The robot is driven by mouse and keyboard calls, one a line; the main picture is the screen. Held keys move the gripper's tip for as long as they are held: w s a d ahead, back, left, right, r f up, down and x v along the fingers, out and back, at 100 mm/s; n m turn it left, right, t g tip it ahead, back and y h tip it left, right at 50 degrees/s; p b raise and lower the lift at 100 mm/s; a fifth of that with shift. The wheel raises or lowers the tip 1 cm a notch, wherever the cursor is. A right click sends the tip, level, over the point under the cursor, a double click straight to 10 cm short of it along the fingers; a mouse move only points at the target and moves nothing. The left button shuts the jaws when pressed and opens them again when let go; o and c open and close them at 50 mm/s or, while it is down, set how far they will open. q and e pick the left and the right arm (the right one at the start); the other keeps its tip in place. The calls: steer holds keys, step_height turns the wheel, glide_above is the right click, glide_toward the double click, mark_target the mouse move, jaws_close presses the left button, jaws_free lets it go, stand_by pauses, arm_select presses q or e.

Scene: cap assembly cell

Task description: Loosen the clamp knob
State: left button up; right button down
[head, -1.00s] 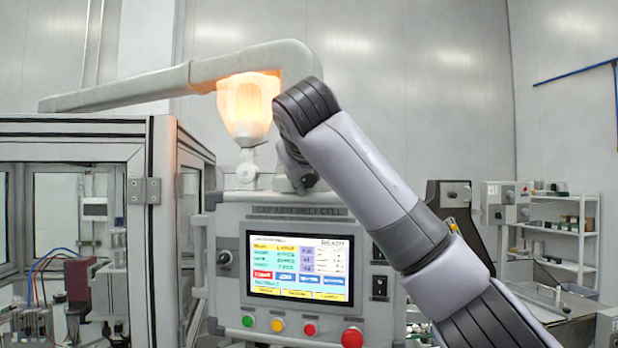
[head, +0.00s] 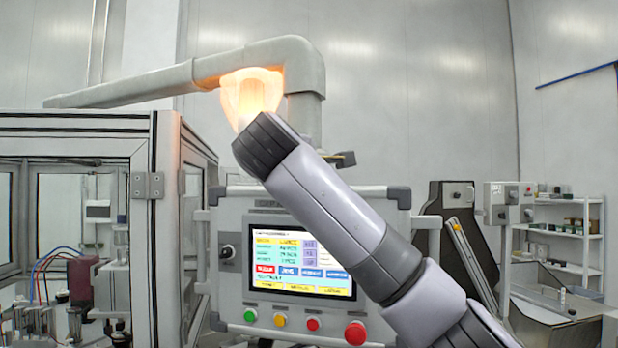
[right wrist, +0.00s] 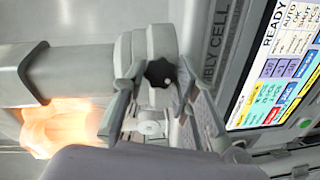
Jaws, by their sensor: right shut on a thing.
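The clamp knob (right wrist: 160,72) is a small black lobed knob on the grey clamp below the support tube, seen in the right wrist view. My right gripper (right wrist: 158,80) has a finger on either side of it and is shut on it. In the head view my right arm crosses in front of the panel's top, and its wrist hides the knob and the gripper fingers. My left gripper is in neither view.
The operator panel (head: 400,228) hangs below the grey support tube (head: 306,75), with its lit screen (head: 300,264) and coloured buttons facing me. A framed glass enclosure (head: 165,215) stands at the left.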

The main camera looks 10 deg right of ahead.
steer(key=shift+f+n, duration=0.1)
steer(key=shift+n, duration=0.4)
steer(key=c, duration=1.6)
jaws_free()
steer(key=shift+o, duration=0.3)
steer(key=shift+a, duration=0.1)
steer(key=f+v, duration=0.1)
steer(key=v, duration=1.1)
steer(key=shift+r, duration=0.35)
